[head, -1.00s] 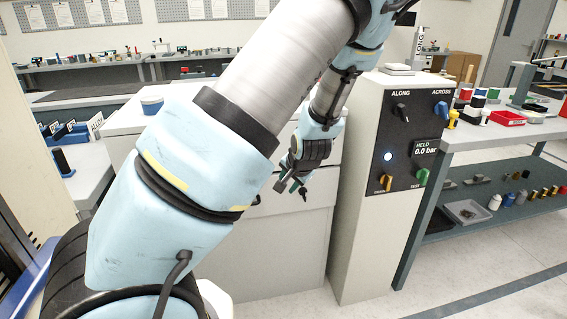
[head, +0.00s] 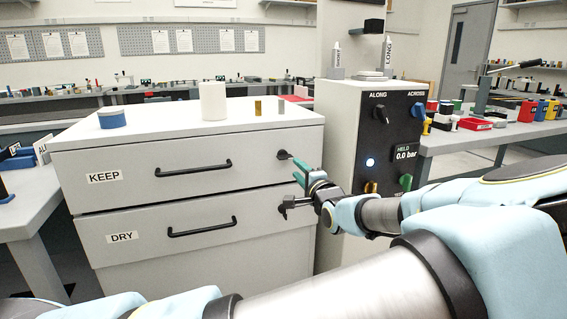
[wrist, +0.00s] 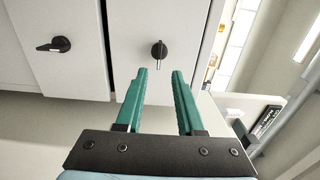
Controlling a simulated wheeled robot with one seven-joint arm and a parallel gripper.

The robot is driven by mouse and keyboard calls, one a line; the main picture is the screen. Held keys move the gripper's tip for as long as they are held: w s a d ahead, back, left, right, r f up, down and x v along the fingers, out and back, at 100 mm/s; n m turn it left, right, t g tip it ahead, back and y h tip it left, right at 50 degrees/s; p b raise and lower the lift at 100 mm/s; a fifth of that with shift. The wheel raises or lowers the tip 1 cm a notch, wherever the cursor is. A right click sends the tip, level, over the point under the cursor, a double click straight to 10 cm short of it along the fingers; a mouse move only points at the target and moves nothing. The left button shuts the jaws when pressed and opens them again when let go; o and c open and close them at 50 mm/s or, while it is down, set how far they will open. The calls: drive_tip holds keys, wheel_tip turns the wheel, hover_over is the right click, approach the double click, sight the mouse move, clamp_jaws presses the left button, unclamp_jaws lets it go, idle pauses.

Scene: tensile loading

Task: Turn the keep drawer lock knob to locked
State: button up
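The KEEP drawer (head: 130,177) is the upper drawer of a white cabinet and looks closed. Its black lock knob (head: 284,155) is near the right end of the front, lever pointing right. In the wrist view this knob (wrist: 159,50) appears just beyond and between the fingertips, lever pointing down the picture. My gripper (head: 300,172) has green fingers and is beside the knob, at its lower right. In the wrist view my gripper (wrist: 159,73) is open and empty, with a gap between it and the knob. Lock markings are not visible.
The DRY drawer (head: 150,240) is below; its black knob (wrist: 55,45) shows in the wrist view. A control box (head: 340,130) with knobs stands close on the right.

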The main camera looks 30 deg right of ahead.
sight(284, 156)
drive_tip(key=w+d+p, duration=0.1)
drive_tip(key=w, duration=0.7)
drive_tip(key=shift+w, duration=0.2)
clamp_jaws()
